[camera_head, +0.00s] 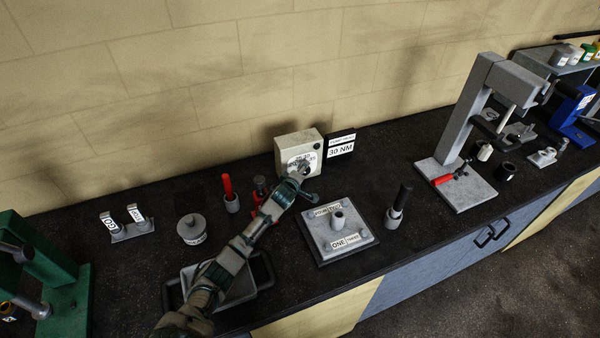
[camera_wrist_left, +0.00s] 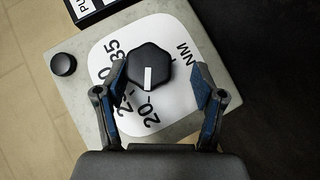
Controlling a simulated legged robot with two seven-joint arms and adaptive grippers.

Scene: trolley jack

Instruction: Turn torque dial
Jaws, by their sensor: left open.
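The torque dial is a black knob (camera_wrist_left: 148,68) with a white pointer mark, on a beige box (camera_head: 298,146) with a white numbered face. In the left wrist view the pointer lies near the "20" marking. My left gripper (camera_wrist_left: 158,82) is open, with one finger on each side of the knob. The left finger is close to the knob or touching it; the right finger stands apart from it. In the head view my left gripper (camera_head: 300,172) is in front of the dial face and hides the knob. A sign reading "30 NM" (camera_head: 341,147) stands right of the box. My right gripper is not in view.
A small black button (camera_wrist_left: 63,64) is on the box face. A grey plate (camera_head: 362,239) with a post, a black-handled tool (camera_head: 398,205) and a red-handled tool (camera_head: 229,190) stand nearby. A tray (camera_head: 240,288) lies below my arm. A grey press (camera_head: 455,170) stands right.

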